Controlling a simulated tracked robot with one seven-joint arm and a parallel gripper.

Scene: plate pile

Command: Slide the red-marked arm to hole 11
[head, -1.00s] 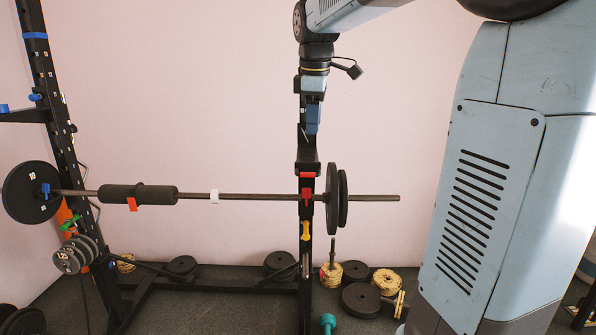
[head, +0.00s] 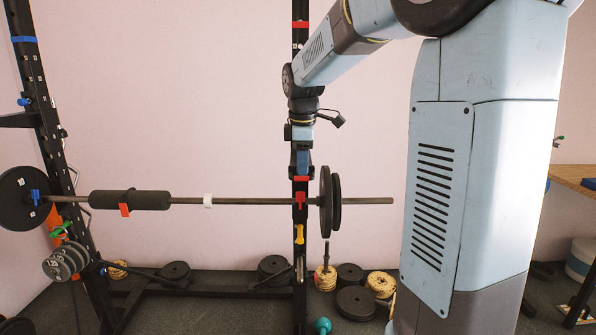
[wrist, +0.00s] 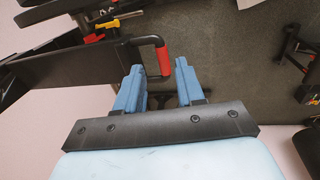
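The red-marked arm is a dark bar with a red handle; in the wrist view the handle (wrist: 164,56) lies beyond and between my fingertips. In the head view a red mark (head: 300,178) shows on the right rack upright (head: 299,90), partly hidden by my gripper, and a red hook (head: 300,199) sits below it at the barbell. My gripper (head: 302,170) hangs pointing down just above the red mark. Its two blue fingers are apart with nothing between them in the wrist view (wrist: 160,66). I cannot read the hole numbers on this upright.
A barbell (head: 260,201) with dark plates (head: 331,202) crosses the rack close below my gripper. A yellow hook (head: 299,233) is lower on the upright, and a red band (head: 300,24) is high on it. Weight plates (head: 356,302) and a teal kettlebell (head: 322,326) lie on the floor.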

